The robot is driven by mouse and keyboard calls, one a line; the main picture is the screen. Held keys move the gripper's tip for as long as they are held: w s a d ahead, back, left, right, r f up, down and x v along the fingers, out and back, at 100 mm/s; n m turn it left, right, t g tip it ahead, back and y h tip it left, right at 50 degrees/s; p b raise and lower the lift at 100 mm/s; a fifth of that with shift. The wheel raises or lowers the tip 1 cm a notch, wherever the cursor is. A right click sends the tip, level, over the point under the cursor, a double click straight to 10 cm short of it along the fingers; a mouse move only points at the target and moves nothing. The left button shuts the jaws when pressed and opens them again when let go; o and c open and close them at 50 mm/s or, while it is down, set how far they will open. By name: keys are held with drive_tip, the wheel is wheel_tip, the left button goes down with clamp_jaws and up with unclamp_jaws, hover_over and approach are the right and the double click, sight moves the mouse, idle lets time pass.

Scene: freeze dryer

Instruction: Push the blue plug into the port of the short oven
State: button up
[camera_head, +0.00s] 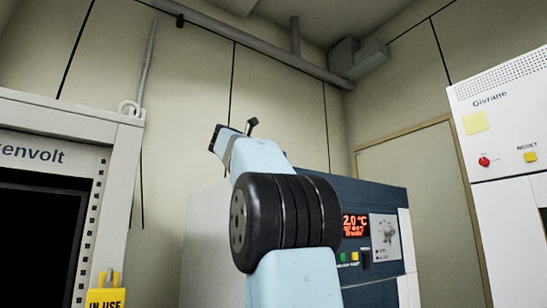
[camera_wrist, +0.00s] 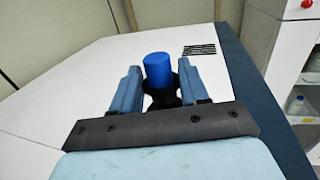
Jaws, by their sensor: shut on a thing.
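The blue plug (camera_wrist: 158,72) is a blue cylinder on a black base. In the wrist view it stands between the two blue-grey fingers of my gripper (camera_wrist: 159,82), which is shut on it. In the head view my arm hides much of the scene, and the plug cannot be made out. A low unit with a dark blue front (camera_head: 383,192) and a red display stands behind my arm. Its white top (camera_wrist: 90,85), with a dark vent, appears beneath the plug in the wrist view. I cannot tell which unit is the short oven, and no port is clearly visible.
A grey cabinet (camera_head: 60,115) with a dark opening and a yellow "IN USE" tag (camera_head: 106,298) stands at the left. A white Givrane cabinet (camera_head: 505,120) stands at the right. A bottle (camera_wrist: 296,104) sits on a shelf at the right. Pipes run along the upper wall.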

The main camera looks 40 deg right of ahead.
drive_tip(key=shift+f, duration=1.35)
idle(0.3)
drive_tip(key=shift+f, duration=0.15)
